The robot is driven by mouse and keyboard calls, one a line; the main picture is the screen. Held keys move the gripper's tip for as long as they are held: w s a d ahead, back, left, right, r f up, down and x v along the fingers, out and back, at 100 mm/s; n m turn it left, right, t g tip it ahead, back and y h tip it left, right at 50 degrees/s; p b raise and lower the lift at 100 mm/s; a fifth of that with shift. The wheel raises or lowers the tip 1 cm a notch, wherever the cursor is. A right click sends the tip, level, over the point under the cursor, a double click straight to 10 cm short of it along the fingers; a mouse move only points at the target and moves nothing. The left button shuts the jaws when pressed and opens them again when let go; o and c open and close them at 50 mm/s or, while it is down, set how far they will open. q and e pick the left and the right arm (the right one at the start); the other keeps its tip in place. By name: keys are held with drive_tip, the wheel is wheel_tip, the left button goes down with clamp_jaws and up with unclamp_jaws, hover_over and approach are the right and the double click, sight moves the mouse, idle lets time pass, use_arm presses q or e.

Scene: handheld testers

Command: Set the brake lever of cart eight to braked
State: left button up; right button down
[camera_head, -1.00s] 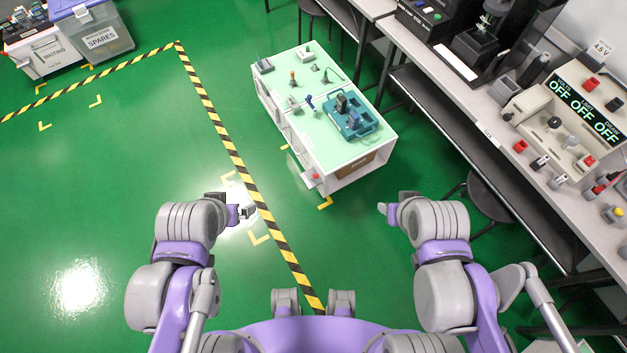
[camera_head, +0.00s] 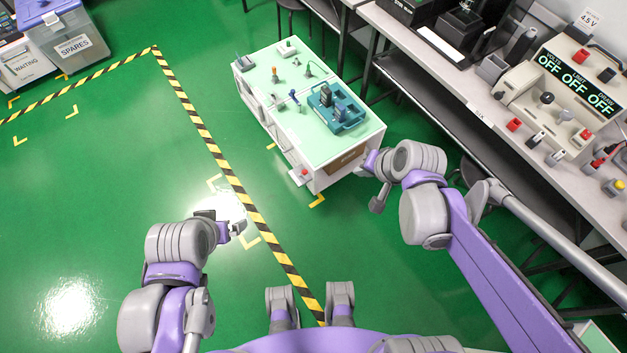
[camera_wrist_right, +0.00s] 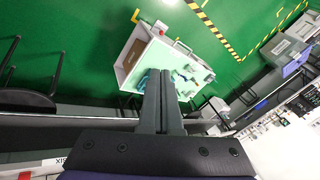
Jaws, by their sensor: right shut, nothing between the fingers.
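The white cart with a pale green top (camera_head: 288,112) stands right of the striped floor line; it also shows in the wrist view (camera_wrist_right: 137,72). I cannot read a number on it. A small part with a red tip (camera_head: 304,172) sticks out low at its near left corner, and a red-tipped part shows in the wrist view (camera_wrist_right: 161,31). Whether this is the brake lever, and how it is set, is too small to tell. My right gripper (camera_head: 377,207) is shut and empty, beside the cart's near right corner, its fingers filling the middle of the wrist view (camera_wrist_right: 160,75). My left gripper (camera_head: 239,228) is over the floor, away from the cart.
A teal tray (camera_head: 349,121) and several small levers sit on the cart top. A long bench (camera_head: 455,105) with instruments runs along the right. Bins, one marked SPARES (camera_head: 66,35), stand at the far left. The green floor left of and before the cart is clear.

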sight(303, 173)
drive_tip(key=w+a+f+m+t+y+b, duration=0.15)
drive_tip(key=w+f+m+b, duration=0.25)
drive_tip(key=w+f, duration=0.5)
drive_tip(key=w+d+f+m+g+y+b, duration=0.1)
drive_tip(key=w+f+m+y+b, duration=0.35)
drive_tip(key=f, duration=0.85)
use_arm(q)
wheel_tip(303, 173, down, 20)
drive_tip(key=b, duration=0.8)
drive_tip(key=shift+w+r+g, duration=0.15)
drive_tip(key=shift+w+g, duration=0.15)
drive_tip(key=shift+w, duration=0.05)
use_arm(e)
drive_tip(key=w+d+f+m+t+y, duration=0.1)
drive_tip(key=w+f+m+t, duration=0.2)
drive_tip(key=f+m, duration=0.6)
wheel_tip(303, 173, down, 17)
drive_tip(key=shift+w+d+f, duration=0.1)
drive_tip(key=shift+w+d, duration=0.1)
drive_tip(key=shift+d, duration=0.05)
